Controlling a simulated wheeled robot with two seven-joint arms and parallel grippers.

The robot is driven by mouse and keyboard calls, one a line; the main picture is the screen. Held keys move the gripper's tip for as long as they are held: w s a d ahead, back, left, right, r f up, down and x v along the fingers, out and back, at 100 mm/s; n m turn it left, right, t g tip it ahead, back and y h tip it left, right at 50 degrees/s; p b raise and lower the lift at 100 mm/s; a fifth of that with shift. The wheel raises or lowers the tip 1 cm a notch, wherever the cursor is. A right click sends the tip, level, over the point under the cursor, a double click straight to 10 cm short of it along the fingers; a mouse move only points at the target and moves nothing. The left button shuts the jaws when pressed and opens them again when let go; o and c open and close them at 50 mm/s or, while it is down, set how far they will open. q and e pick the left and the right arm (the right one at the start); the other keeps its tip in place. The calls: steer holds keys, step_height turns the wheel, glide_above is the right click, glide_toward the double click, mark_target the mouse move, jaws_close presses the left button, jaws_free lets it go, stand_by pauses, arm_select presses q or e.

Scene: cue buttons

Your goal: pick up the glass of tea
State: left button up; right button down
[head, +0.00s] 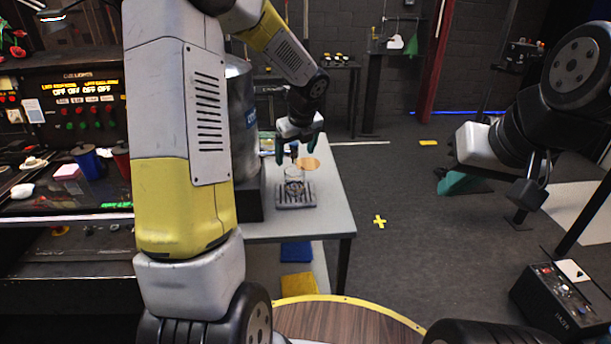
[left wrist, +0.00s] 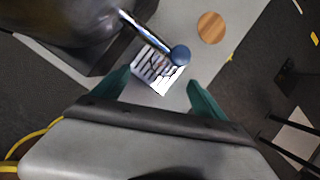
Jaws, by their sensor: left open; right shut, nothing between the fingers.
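A clear glass (head: 294,176) stands on a striped drip tray (head: 308,205) on the grey table; I cannot tell how much tea is in it. A large metal urn (head: 243,112) stands left of it, partly behind my left arm. My left gripper (head: 303,150) is open above the tray, fingers pointing down. In the left wrist view the open green fingers (left wrist: 158,92) frame the near side of the drip tray (left wrist: 142,66). The blue knob of the urn's tap (left wrist: 180,55) hides part of the tray, and the glass is hard to make out. My right gripper (head: 460,183) is shut and empty, away over the floor.
A round wooden coaster (head: 311,163) lies on the table behind the tray; it also shows in the left wrist view (left wrist: 212,27). The urn's tap hangs over the tray. A console (head: 80,110) with buttons stands at the left. A black box (head: 563,302) sits at lower right.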

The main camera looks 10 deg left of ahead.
mark_target(296, 170)
arm_select(q)
steer(key=shift+m, duration=0.8)
steer(key=x, duration=1)
steer(key=shift+w+d+r, duration=0.1)
steer(key=shift+w+d, duration=0.25)
steer(key=shift+d, duration=0.05)
jaws_close()
